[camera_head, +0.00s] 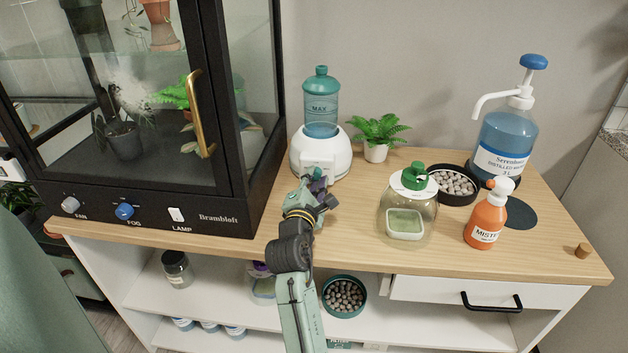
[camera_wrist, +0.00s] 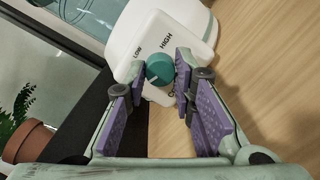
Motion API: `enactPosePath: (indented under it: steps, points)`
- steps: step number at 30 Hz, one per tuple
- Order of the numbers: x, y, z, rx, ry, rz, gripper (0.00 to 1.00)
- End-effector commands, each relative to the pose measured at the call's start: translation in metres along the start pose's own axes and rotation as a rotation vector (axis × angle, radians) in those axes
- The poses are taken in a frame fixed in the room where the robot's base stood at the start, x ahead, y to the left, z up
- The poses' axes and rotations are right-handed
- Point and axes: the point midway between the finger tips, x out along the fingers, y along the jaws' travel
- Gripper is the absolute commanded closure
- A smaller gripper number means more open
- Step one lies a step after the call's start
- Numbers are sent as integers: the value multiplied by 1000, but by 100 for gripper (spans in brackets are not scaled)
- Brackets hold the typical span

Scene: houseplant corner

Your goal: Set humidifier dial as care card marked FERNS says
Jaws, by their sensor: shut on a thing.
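The humidifier has a white base (camera_head: 320,155) and a teal water tank (camera_head: 320,105) marked MAX, and stands on the wooden top beside the glass cabinet. Its teal dial (camera_wrist: 159,68) shows in the wrist view on a white panel lettered LOW and HIGH. A third label is mostly hidden by a finger. My gripper (camera_head: 318,180) is at the front of the base; in the wrist view its fingers (camera_wrist: 161,74) are shut on the dial. No care card marked FERNS can be made out.
Right of the humidifier are a small fern (camera_head: 378,134), a green-lidded jar (camera_head: 408,205), a bowl of pebbles (camera_head: 471,188), an orange MISTER bottle (camera_head: 487,215) and a blue pump bottle (camera_head: 505,140). The cabinet (camera_head: 215,195) stands close on the left.

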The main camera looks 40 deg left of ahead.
Motion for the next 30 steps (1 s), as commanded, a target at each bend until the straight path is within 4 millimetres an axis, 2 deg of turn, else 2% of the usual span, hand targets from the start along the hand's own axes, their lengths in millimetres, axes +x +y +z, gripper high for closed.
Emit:
enactPosePath:
  steps: [8,14,30]
  points:
    - [0,0,0,16,1,-2,100]
    - [0,0,0,93,5,-6,100]
    - [0,0,0,564,25,-37,100]
